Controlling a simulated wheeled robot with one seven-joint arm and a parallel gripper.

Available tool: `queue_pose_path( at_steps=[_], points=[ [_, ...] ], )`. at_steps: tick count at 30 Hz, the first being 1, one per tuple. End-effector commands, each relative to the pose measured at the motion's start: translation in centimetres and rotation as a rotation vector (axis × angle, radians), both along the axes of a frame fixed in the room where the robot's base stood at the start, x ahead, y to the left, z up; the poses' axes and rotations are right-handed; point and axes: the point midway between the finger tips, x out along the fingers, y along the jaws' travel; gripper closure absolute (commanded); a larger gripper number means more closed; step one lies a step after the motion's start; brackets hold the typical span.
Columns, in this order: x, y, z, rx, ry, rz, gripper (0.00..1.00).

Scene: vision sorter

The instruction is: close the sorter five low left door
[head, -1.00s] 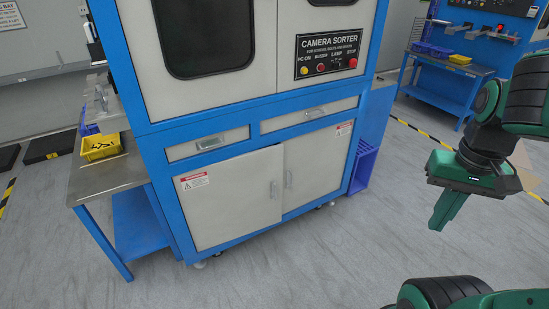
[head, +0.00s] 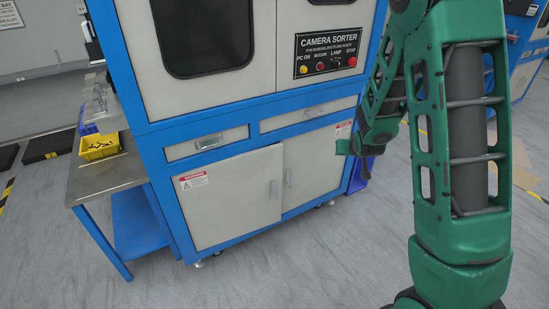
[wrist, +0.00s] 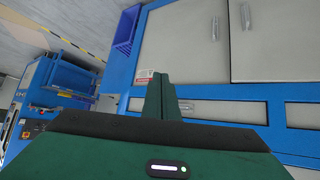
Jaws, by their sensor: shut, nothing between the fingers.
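The camera sorter (head: 150,130) is a blue-framed cabinet with two pale low doors. Its low left door (head: 230,205) has a warning label at its upper left and an upright handle (head: 273,188) near its right edge. It looks shut or nearly so; I cannot tell if a small gap remains. In the wrist view, which is upside down, this door (wrist: 280,45) is at the upper right. My gripper (head: 345,147) is shut and empty, near the low right door's upper outer corner and apart from the left door. Its green fingers also show in the wrist view (wrist: 163,88).
The low right door (head: 308,172) is beside the left one, under two drawers (head: 207,143). A metal side table (head: 105,175) with a yellow bin (head: 98,146) stands left. A purple bin (wrist: 127,30) hangs on the sorter's right side. The floor in front is clear.

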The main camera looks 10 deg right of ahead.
Motion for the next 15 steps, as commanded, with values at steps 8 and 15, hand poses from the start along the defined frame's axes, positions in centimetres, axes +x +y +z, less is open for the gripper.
queue_pose_path(
  at_steps=[8, 15],
  points=[
    [6.8, 5.5, -5.2, -0.049, -0.235, 0.153, 1.00],
    [9.2, 11.5, -9.2, -0.050, -0.446, 0.305, 1.00]
  ],
)
